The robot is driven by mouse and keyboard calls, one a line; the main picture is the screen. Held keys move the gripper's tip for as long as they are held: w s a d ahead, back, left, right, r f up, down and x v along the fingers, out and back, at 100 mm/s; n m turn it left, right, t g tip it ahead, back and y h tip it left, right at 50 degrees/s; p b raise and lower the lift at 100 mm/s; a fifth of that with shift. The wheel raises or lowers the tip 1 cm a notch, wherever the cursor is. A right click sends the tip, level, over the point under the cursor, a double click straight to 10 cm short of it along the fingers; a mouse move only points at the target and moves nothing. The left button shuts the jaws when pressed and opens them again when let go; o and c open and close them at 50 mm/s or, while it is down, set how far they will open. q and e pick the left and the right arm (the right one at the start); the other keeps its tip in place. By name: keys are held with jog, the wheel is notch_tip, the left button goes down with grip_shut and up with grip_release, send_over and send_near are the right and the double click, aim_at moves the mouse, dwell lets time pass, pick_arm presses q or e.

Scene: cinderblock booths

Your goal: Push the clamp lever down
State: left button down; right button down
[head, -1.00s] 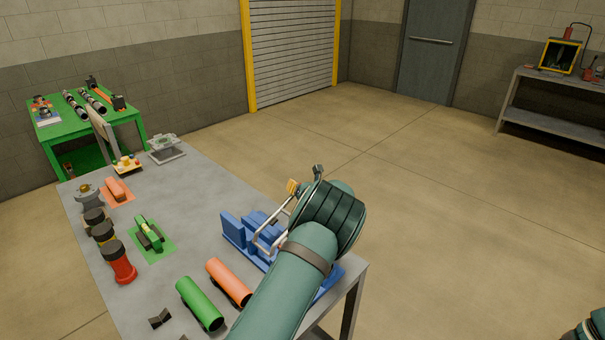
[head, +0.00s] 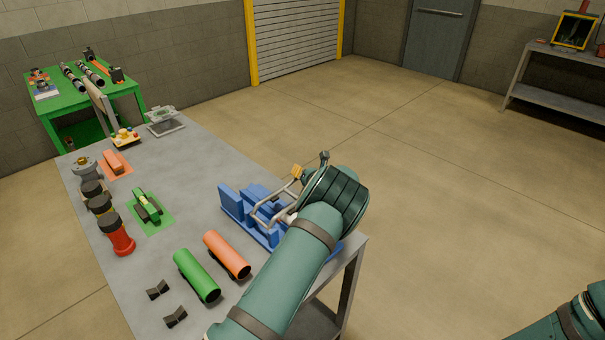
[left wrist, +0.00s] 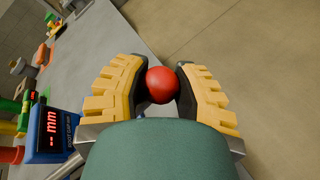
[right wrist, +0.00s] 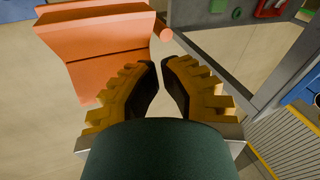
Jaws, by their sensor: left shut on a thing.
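The blue toggle clamp (head: 234,205) sits at the near right end of the grey table, with silver lever bars (head: 265,205) rising toward my left gripper. My left gripper (head: 311,166) is at the clamp's right side, mostly hidden by its own arm. In the left wrist view, its yellow-and-black fingers are shut on a red ball knob (left wrist: 162,84), which looks like the lever's end.
Orange (head: 227,254) and green (head: 196,275) cylinders and black V-blocks (head: 158,290) lie left of the clamp. A blue digital readout (left wrist: 50,130) stands near the left gripper. An orange block-like part (right wrist: 95,45) is close to the right gripper. Open floor lies right of the table.

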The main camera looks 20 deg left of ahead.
pick_arm(q)
jog(key=shift+d+f, duration=0.35)
jog(key=c, duration=0.8)
grip_release()
jog(key=shift+o, duration=1)
pick_arm(e)
jog(key=shift+d, duration=0.1)
pick_arm(q)
jog(key=shift+r, duration=0.15)
jog(key=shift+a, duration=0.1)
jog(key=v, duration=1.2)
